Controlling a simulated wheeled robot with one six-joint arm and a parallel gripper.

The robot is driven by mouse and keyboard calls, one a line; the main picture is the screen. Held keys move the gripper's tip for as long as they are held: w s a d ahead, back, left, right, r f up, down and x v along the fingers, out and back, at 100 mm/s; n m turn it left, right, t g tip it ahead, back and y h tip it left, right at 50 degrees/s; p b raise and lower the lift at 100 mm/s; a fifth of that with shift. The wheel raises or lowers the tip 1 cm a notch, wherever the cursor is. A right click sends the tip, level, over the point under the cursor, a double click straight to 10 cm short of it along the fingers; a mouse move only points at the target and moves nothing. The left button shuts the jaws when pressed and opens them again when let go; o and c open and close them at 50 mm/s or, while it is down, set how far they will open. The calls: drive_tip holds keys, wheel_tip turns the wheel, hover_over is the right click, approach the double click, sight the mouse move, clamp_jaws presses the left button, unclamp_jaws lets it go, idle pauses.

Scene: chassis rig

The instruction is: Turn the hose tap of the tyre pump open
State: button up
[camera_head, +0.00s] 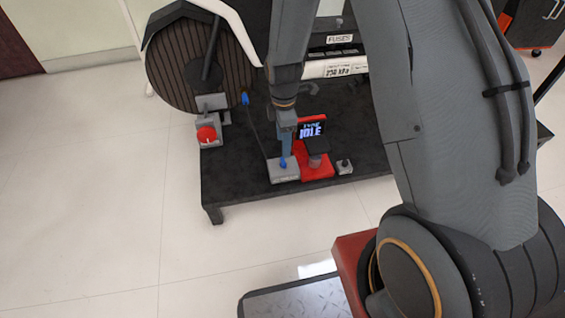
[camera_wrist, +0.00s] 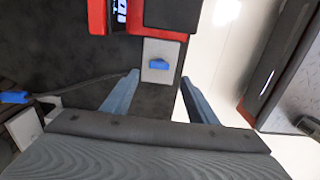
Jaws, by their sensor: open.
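The tyre pump (camera_head: 319,166) is red, with a lit display (camera_head: 312,129) that reads IDLE. It also shows at the top of the wrist view (camera_wrist: 97,20). The hose tap is a small blue handle (camera_wrist: 158,64) on a pale grey block (camera_wrist: 160,48); in the head view the blue handle (camera_head: 283,164) sits on the same block left of the pump. My gripper (camera_wrist: 160,77) is open, its two fingers spread to either side of the block, with the tap between and just beyond the tips. I cannot tell whether any finger touches. In the head view my gripper (camera_head: 287,148) hangs over the block.
A dark hose (camera_head: 254,132) runs up from the block to a blue fitting (camera_head: 245,98) by the large wheel (camera_head: 185,65). A red knob (camera_head: 206,134) is at left, a small switch (camera_head: 344,166) right of the pump. The black bench (camera_head: 235,185) has bare space in front.

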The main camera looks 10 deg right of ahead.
sight(283, 161)
wheel_tip(283, 161, down, 8)
drive_tip(key=b, duration=0.3)
drive_tip(key=shift+f, duration=0.1)
drive_tip(key=c, duration=1.1)
